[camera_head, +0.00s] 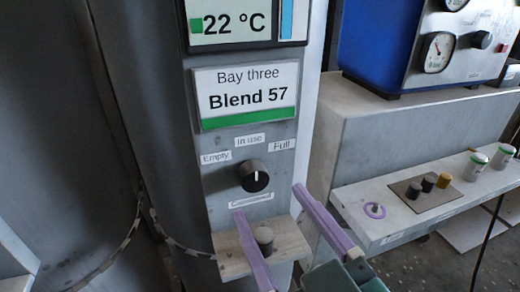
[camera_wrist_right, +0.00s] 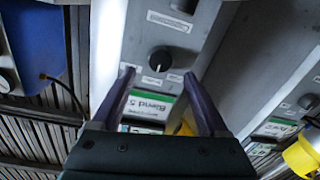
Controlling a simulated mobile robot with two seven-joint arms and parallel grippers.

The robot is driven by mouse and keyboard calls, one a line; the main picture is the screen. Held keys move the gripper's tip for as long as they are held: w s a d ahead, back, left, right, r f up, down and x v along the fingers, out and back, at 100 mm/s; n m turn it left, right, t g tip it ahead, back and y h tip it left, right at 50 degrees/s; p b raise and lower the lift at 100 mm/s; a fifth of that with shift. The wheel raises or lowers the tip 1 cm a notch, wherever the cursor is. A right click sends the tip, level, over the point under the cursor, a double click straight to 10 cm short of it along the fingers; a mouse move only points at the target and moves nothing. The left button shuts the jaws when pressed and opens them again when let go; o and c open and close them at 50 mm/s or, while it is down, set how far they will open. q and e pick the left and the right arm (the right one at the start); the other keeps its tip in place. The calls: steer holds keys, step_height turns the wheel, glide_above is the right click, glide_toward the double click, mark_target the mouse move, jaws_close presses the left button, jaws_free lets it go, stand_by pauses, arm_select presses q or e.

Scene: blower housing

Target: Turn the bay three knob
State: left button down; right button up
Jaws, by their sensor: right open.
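The bay three knob (camera_head: 252,175) is a round black dial with a white mark, on a grey panel. Labels around it read "Empty", "In use" and "Full", with one more below it. I cannot tell surely which label the mark points at. My right gripper (camera_head: 268,202) has two purple fingers, open and empty, with the tips below the knob in the head view. In the right wrist view the knob (camera_wrist_right: 160,58) shows beyond and between the open fingertips (camera_wrist_right: 159,75), apparently untouched. My left gripper is not in view.
The "Bay three Blend 57" sign (camera_head: 247,93) is above the knob. A small ledge (camera_head: 290,243) with a dark peg (camera_head: 264,238) juts out below, close to my right fingers. To the right are a blue gauge box (camera_head: 395,45) and a shelf (camera_head: 350,200) with small items.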

mark_target(257, 182)
steer(key=b+x, duration=0.1)
steer(key=x, duration=0.4)
steer(key=shift+c, duration=0.3)
jaws_close()
